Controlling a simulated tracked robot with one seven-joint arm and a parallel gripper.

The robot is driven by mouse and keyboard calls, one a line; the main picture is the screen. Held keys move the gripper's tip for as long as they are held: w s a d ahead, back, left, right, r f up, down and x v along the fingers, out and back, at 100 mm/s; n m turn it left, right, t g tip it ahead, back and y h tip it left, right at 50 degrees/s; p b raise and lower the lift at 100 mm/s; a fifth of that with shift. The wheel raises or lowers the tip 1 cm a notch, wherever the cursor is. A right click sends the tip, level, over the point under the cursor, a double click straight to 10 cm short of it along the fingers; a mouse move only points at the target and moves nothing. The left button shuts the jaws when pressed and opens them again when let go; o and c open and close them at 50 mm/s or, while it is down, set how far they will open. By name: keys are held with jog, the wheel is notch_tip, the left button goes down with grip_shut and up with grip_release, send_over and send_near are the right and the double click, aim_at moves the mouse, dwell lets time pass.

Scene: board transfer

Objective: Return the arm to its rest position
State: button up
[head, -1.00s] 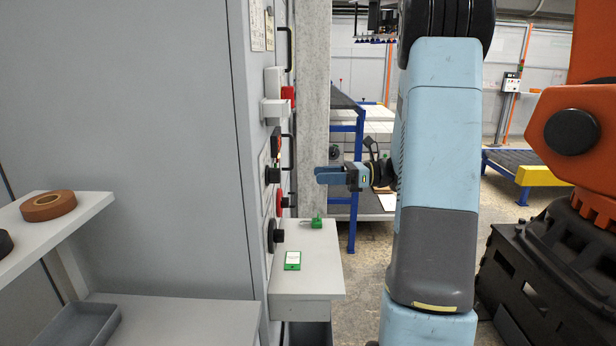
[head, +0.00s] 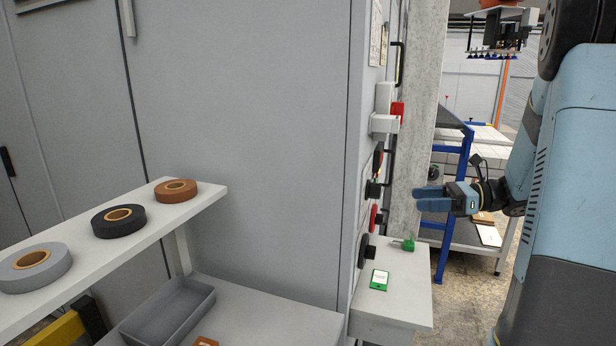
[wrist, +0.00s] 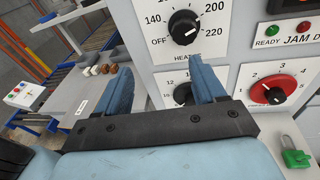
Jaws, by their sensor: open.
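My arm (head: 570,170) stands at the right of the head view, with its forearm reaching left. My gripper (head: 432,198) is in front of the narrow panel side of the grey cabinet, above a small shelf. In the wrist view my gripper (wrist: 158,85) is open, its two blue fingers apart with nothing between them. Beyond the fingers are a black heat dial (wrist: 185,27) and a red-ringed dial (wrist: 272,89). I cannot tell whether a finger touches the panel.
The small shelf (head: 398,300) holds a green padlock (head: 403,245) and a green-edged tag (head: 379,280). At left, a white shelf (head: 110,262) carries brown, black and grey tape rolls above a grey tray (head: 175,312). The tall grey cabinet (head: 240,120) fills the middle.

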jog(key=s+a+r+n+g+h, duration=0.2)
jog(key=s+a+n+g+h, duration=0.2)
jog(key=s+a+n+h, duration=0.65)
jog(key=s+d+r+n+t+h, duration=0.1)
jog(key=s+r+n+t+h, duration=0.1)
jog(key=s+n, duration=0.6)
jog(key=s+t+h, duration=0.1)
jog(key=s+h, duration=0.1)
jog(key=s, duration=0.1)
jog(key=shift+d+t, duration=0.35)
jog(key=shift+t, duration=0.05)
jog(key=n+t+h, duration=0.1)
jog(key=s+d+r+n, duration=0.1)
jog(key=n, duration=0.1)
jog(key=shift+s+r+t+h, duration=0.1)
jog(key=shift+s+t+h, duration=0.05)
jog(key=shift+t+h, duration=0.25)
jog(key=shift+c, duration=0.2)
